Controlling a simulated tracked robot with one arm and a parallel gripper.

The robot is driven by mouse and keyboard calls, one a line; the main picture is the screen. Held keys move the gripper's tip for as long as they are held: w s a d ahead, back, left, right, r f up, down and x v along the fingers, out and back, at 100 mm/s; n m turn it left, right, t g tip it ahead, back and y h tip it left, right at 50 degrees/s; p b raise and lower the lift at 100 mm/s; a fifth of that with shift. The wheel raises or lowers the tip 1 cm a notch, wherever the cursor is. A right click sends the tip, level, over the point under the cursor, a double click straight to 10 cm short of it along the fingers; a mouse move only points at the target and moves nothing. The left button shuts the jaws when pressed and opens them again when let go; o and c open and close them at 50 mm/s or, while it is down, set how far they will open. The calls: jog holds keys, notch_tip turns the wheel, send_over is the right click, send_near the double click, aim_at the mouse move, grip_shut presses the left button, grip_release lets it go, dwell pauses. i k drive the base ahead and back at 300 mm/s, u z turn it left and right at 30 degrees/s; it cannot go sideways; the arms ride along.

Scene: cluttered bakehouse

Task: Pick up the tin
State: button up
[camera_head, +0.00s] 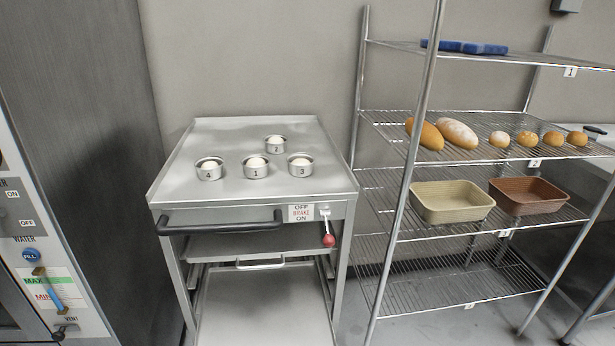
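A cream rectangular loaf tin (452,203) stands on the third shelf of the wire rack, and a brown loaf tin (528,196) stands to its right. Both look empty. Several small round metal tins with white contents sit on the steel trolley top: tin 4 (209,169) at left, tin 1 (255,168) in the middle, tin 3 (300,166) at right and tin 2 (276,145) behind. I cannot tell which one the task means. My gripper does not show in this view.
The steel trolley (190,188) has a black handle (218,224) and a red-knobbed brake lever (328,239). The wire rack (421,125) has upright poles in front, breads on shelf 2 and blue items (464,47) on top. A control panel (35,250) stands at left.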

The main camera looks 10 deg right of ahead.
aim_at(298, 170)
jog(key=z, duration=0.4)
jog(key=i, duration=1.85)
jog(key=u, duration=0.8)
